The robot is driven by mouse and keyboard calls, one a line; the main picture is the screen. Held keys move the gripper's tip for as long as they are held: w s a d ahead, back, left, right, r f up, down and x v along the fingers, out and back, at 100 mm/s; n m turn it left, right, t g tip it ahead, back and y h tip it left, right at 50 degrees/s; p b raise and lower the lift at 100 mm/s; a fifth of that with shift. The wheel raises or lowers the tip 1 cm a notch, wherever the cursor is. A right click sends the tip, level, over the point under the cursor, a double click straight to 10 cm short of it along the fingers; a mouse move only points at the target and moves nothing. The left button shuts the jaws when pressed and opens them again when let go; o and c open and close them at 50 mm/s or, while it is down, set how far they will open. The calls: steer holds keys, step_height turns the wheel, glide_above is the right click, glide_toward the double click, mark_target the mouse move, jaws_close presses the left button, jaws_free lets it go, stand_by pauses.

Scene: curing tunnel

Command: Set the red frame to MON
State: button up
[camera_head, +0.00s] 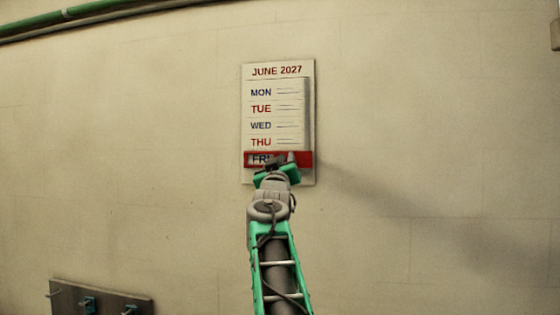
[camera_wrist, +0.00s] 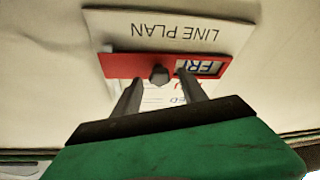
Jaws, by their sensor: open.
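A white wall calendar (camera_head: 310,120) headed JUNE 2027 lists MON, TUE, WED, THU and FRI from top to bottom. The red frame (camera_head: 305,158) lies across the bottom row, around FRI. In the wrist view the red frame (camera_wrist: 120,65) appears upside down, with FRI in its window and a dark knob (camera_wrist: 159,74) at its middle. My gripper (camera_head: 276,163) is in front of the frame and partly hides it. In the wrist view my gripper (camera_wrist: 160,88) is open, one finger on each side of the knob, with gaps visible. The MON row (camera_head: 261,92) is uncovered.
The wall around the calendar is bare. A dark panel with pegs (camera_head: 100,298) is at the lower left. A green pipe (camera_head: 95,8) runs along the top left. LINE PLAN (camera_wrist: 190,32) is printed on the calendar's lower edge.

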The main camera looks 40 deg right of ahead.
jaws_close()
stand_by(0.3)
stand_by(1.0)
